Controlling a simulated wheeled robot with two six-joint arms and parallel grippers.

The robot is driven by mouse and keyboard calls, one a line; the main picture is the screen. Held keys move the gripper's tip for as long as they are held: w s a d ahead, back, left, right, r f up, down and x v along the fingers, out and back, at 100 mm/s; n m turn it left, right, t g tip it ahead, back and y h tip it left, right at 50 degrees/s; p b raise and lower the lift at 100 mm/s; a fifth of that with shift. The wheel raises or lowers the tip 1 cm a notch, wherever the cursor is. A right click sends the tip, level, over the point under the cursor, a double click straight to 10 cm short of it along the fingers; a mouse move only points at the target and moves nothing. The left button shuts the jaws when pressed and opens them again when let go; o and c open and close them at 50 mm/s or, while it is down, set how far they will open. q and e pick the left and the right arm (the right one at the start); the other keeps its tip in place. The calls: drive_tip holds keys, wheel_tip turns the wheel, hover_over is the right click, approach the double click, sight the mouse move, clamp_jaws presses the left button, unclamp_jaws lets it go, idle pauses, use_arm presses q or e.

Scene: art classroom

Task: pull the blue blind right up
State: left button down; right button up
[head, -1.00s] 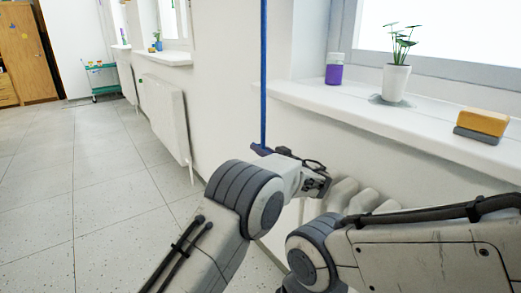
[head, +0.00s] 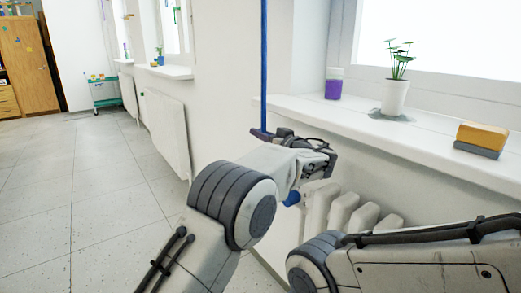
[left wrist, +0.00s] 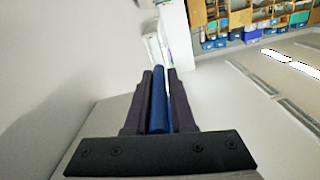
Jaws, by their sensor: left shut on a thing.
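A thin blue cord (head: 263,60) hangs straight down along the white wall beside the window recess in the head view. My left gripper (head: 262,133) is shut on it, near windowsill height. In the left wrist view the blue cord (left wrist: 158,100) lies between the two dark fingers (left wrist: 160,105). A short blue piece (head: 291,198) shows below my left wrist; whether it is the cord's lower end I cannot tell. The blue blind itself is not in view. My right arm crosses the lower right, and its gripper is out of view.
The windowsill (head: 420,132) holds a purple-labelled jar (head: 333,86), a potted plant (head: 394,97) and a yellow sponge-like block (head: 482,136). A white radiator (head: 345,212) stands below, close to my left wrist. The floor (head: 110,190) at left is clear. A green trolley (head: 104,92) stands far back.

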use_arm(q)
drive_tip(key=shift+d, duration=0.2)
drive_tip(key=c, duration=0.8)
unclamp_jaws()
drive_tip(key=shift+a, duration=0.1)
drive_tip(key=shift+s+d+f+b, duration=0.15)
drive_tip(key=shift+s+d+b, duration=0.2)
drive_tip(key=shift+b, duration=0.15)
drive_tip(key=b+v, duration=0.5)
drive_tip(key=v, duration=0.4)
drive_tip(key=shift+s+b, duration=0.25)
drive_tip(key=shift+b, duration=0.15)
drive_tip(key=shift+d, duration=0.1)
